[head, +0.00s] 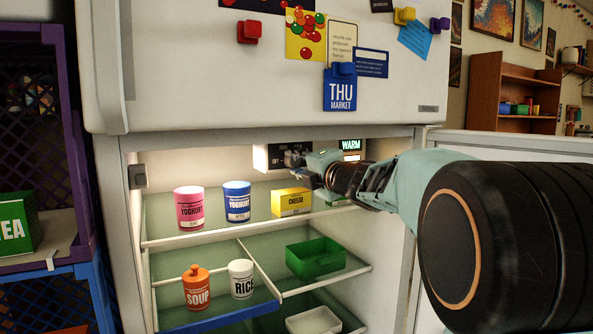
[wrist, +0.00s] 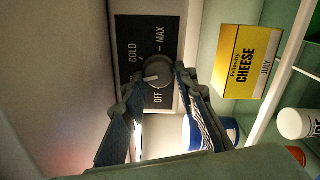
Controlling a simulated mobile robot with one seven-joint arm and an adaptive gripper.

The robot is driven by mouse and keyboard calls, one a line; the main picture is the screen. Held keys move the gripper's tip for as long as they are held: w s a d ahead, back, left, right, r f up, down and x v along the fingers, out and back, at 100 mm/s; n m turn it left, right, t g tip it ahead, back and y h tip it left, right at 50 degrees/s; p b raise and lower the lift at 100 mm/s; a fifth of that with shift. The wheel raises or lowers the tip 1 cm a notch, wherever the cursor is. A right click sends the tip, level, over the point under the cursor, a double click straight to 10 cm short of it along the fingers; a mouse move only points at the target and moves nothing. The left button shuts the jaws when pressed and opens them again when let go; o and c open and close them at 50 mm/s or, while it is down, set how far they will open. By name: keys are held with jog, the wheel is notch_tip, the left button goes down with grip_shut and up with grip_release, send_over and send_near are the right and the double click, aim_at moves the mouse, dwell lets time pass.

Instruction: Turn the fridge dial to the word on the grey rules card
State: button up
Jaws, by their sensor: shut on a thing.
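The fridge dial (wrist: 158,70) is a round grey knob on a dark panel marked OFF, COLD and MAX in the wrist view. Its pale pointer line appears to lie between OFF and COLD. My gripper (wrist: 155,88) has its fingers on both sides of the knob and is shut on it. In the head view my gripper (head: 303,160) reaches in from the right and mostly hides the dial; the dark panel (head: 283,148) shows behind. A small display (head: 350,145) reads WARM in green. I cannot pick out a grey rules card; a pale card (head: 341,42) on the door has tiny, unclear text.
The top shelf holds a pink yoghurt (head: 189,208), a blue yoghurt (head: 237,203) and a yellow cheese box (head: 291,202) close below my gripper. Soup (head: 197,288), rice (head: 241,279) and a green bin (head: 315,270) stand lower. The upper door (head: 180,80) hangs above my arm.

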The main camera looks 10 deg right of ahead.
jog(key=shift+n, duration=1.1)
jog(key=o, duration=1.2)
jog(key=shift+c, duration=0.2)
jog(key=v, duration=0.7)
jog(key=shift+s, duration=0.2)
jog(key=shift+d, duration=0.1)
